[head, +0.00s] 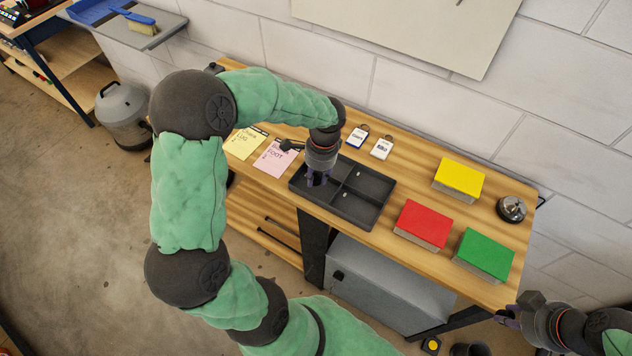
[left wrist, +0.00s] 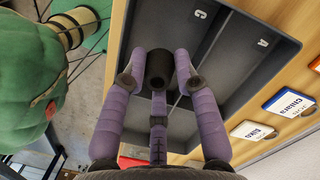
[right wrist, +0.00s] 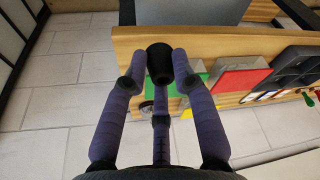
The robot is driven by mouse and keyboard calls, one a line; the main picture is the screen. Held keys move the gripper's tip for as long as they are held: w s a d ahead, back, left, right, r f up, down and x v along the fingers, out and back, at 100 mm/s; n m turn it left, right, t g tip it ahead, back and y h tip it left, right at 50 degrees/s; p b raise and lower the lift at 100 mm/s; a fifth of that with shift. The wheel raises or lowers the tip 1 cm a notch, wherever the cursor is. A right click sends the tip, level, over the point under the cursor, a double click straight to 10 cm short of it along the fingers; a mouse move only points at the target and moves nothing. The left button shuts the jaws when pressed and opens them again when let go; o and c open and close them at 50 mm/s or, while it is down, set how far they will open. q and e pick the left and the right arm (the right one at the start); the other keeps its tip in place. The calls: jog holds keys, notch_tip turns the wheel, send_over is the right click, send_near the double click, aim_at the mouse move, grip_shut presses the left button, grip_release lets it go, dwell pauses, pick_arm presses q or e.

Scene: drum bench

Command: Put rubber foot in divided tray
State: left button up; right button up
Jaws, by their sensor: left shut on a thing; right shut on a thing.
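The dark grey divided tray (head: 362,208) lies on the wooden bench. Its compartment letters C and A show in the left wrist view (left wrist: 222,65). My left gripper (head: 318,180) points down over the tray's left part. It is shut on a black cylindrical rubber foot (left wrist: 159,68), seen against the tray; its exact height above the floor is unclear. My right gripper (head: 514,310) is off the bench's right front corner. It is shut on another black cylinder, apparently a second rubber foot (right wrist: 159,62).
Yellow (head: 459,178), red (head: 424,223) and green (head: 485,254) boxes and a bell (head: 511,208) stand to the tray's right. Two tags (head: 382,148) lie behind it. A yellow note (head: 245,144) and a pink note (head: 274,160) lie to its left.

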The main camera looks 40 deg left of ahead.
aim_at(316, 182)
pick_arm(q)
jog(key=shift+a+f+b, duration=0.1)
jog(key=shift+f+b, duration=0.35)
jog(key=shift+f, duration=1.2)
pick_arm(e)
jog(key=shift+f, duration=0.55)
pick_arm(q)
jog(key=shift+f, duration=0.15)
jog(key=o, duration=0.8)
jog(key=shift+o, duration=0.2)
notch_tip(316, 182, up, 12)
jog(key=w+p, duration=0.1)
jog(key=p, duration=0.2)
jog(key=shift+d, duration=0.4)
pick_arm(e)
notch_tip(316, 182, up, 3)
